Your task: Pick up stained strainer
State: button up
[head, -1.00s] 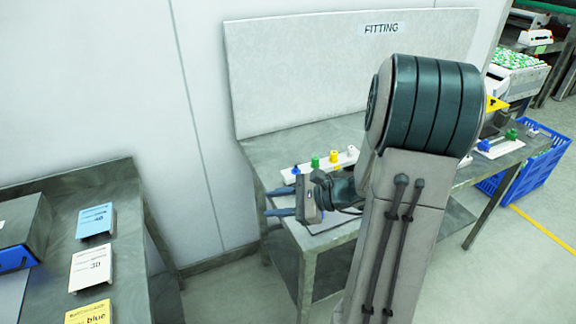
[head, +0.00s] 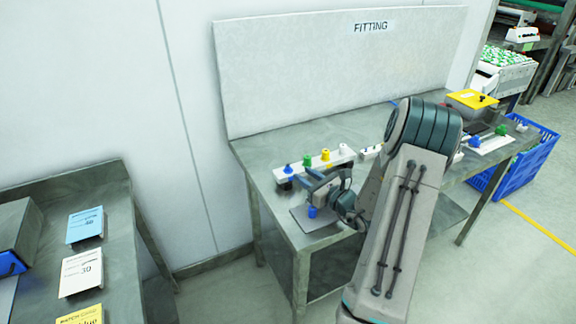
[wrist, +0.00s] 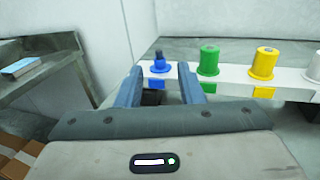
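A white rack (head: 345,157) stands on the fitting table and holds a blue piece (head: 307,161), a green one (head: 325,155), a yellow one and a white one. I cannot tell for sure which thing is the stained strainer. A small dark thing (wrist: 152,97) shows low between my fingers in the wrist view. My gripper (wrist: 160,76) is open, its fingers pointing at the rack's blue end, with the blue piece (wrist: 159,62) beyond the gap. In the head view my gripper (head: 299,180) is low over the table, in front of the rack.
A grey mat (head: 300,223) lies at the table's front left, with a blue thing (head: 312,212) by my gripper. A side table (head: 115,190) at left holds cards. A yellow-lidded box (head: 472,99) and a blue crate (head: 530,160) are at right.

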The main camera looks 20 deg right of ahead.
aim_at(288, 167)
jog(key=shift+p+x, duration=0.8)
jog(key=shift+x, duration=2.15)
grip_shut()
